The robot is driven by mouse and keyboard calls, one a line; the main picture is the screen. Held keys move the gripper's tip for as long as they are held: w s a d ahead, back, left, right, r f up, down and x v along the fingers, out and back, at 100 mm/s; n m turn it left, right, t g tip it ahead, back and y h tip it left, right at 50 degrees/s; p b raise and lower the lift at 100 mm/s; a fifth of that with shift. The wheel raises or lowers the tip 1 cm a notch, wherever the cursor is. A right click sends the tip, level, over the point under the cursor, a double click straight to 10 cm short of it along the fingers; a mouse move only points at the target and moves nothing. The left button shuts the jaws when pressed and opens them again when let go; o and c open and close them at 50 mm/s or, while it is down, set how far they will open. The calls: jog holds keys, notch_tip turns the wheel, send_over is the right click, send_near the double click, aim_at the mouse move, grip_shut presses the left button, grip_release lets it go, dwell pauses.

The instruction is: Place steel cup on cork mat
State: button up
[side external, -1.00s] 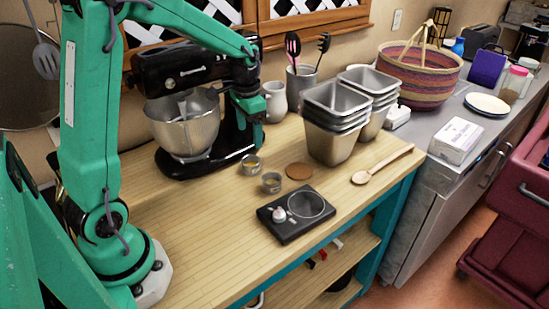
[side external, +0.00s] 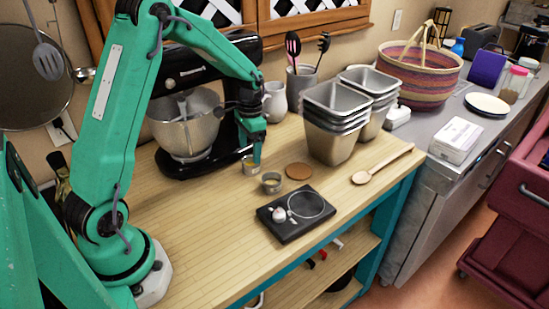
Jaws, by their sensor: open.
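Two small steel cups stand on the wooden table. The rear cup (side external: 250,170) is directly below my gripper (side external: 255,158), and its upper part is partly covered by the fingers. The front cup (side external: 271,188) stands just in front and to the right, upright and uncovered. The round brown cork mat (side external: 299,171) lies flat and bare to the right of both cups. My gripper points down with its fingers open at the rear cup's rim. I cannot tell whether they touch it.
A black stand mixer (side external: 205,160) with a steel bowl is close behind and left of my gripper.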

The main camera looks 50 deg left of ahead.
aim_at(250, 162)
jog(key=shift+f, duration=0.25)
jog(key=shift+s+d+f, duration=0.15)
jog(key=shift+s+f, duration=0.05)
jog(key=shift+f, duration=1.05)
jog(key=shift+s+d+f, duration=0.1)
jog(key=shift+s+f, duration=0.05)
jog(key=shift+f, duration=1.1)
jog(key=c, duration=1.2)
jog(key=shift+r, duration=0.1)
